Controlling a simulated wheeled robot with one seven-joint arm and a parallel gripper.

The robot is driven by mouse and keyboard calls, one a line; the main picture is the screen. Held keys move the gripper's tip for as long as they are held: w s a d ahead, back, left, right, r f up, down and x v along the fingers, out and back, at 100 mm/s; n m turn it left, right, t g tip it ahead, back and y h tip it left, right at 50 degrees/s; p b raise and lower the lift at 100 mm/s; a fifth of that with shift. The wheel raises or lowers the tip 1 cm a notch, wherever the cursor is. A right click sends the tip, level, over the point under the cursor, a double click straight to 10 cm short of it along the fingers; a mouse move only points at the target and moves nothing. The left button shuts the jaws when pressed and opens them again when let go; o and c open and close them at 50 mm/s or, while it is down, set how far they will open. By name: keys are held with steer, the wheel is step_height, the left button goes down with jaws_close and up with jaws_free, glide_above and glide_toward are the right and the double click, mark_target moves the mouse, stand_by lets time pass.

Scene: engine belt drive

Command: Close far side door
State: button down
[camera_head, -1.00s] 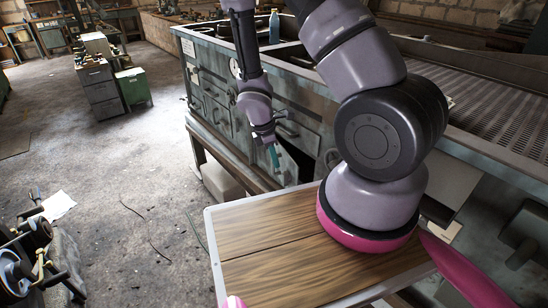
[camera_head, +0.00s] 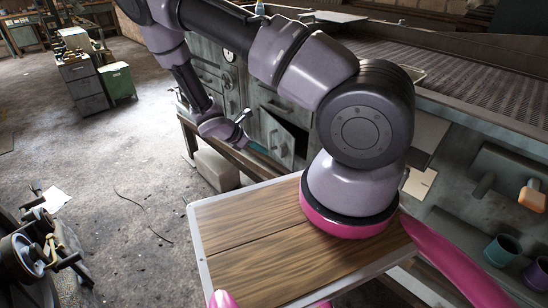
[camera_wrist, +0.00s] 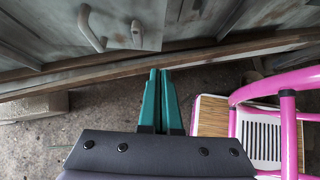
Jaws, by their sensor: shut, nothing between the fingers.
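The workbench cabinet (camera_head: 270,101) has a small grey door (camera_head: 277,138) low on its front. That door stands ajar, with a dark gap at its right and upper edge. My gripper (camera_head: 257,147) is just left of the door, low by the cabinet's lower ledge. In the wrist view, its teal fingers (camera_wrist: 158,82) are together and empty, with the tips close to the ledge (camera_wrist: 200,50). A curved handle (camera_wrist: 92,28) on a grey panel shows beyond them. I cannot tell whether the fingers touch the door.
A pale block (camera_head: 216,170) sits under the ledge. A green cabinet (camera_head: 118,82) stands far left. Machine parts (camera_head: 35,245) lie at lower left. The floor between is mostly clear.

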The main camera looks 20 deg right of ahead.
steer(key=x, duration=0.3)
steer(key=d+r+x, duration=0.1)
steer(key=x, duration=0.7)
steer(key=shift+d+r, duration=0.1)
steer(key=shift+d, duration=0.15)
steer(key=shift+w+d, duration=0.1)
steer(key=shift+d, duration=0.55)
